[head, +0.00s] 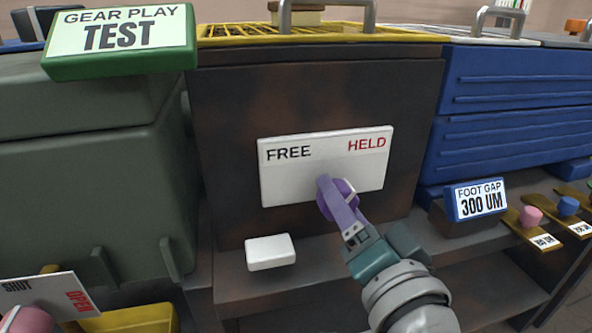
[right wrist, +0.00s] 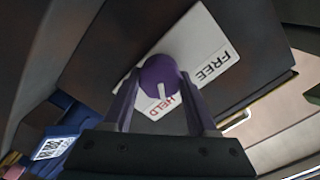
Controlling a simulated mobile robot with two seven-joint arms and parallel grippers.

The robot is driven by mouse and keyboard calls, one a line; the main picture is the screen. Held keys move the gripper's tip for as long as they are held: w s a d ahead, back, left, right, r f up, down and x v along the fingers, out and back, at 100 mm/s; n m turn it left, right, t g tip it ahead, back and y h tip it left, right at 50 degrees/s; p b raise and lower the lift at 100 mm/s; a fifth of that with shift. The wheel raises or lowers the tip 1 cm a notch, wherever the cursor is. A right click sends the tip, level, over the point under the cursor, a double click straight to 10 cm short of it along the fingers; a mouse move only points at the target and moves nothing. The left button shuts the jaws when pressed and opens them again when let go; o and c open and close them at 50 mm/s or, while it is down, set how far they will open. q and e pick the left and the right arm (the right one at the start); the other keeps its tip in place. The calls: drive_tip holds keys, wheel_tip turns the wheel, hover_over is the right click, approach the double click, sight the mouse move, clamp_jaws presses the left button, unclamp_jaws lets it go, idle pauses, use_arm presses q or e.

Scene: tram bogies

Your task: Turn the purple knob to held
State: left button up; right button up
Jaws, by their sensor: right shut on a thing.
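The purple knob (head: 349,187) is on a white plate (head: 285,185) on the front of a dark brown box. The plate reads FREE on the left and HELD in red on the right. My right gripper (head: 332,196) comes from the lower right and is shut on the knob, hiding part of it. In the right wrist view the knob (right wrist: 158,76) is between the two purple fingers (right wrist: 160,100). Its white mark there points toward the word HELD. My left gripper is not in view.
A white block (head: 270,252) is on the ledge below the plate. A green GEAR PLAY TEST sign (head: 120,42) is at upper left. A blue box (head: 515,85) and a FOOT GAP display (head: 480,200) are at right. A SHUT/OPEN plate (head: 45,292) is at lower left.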

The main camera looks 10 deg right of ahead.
drive_tip(key=shift+m, duration=0.5)
drive_tip(key=o, duration=1.4)
drive_tip(key=shift+c, duration=0.2)
drive_tip(key=s+p, duration=0.2)
drive_tip(key=s, duration=0.8)
drive_tip(key=shift+d, duration=0.15)
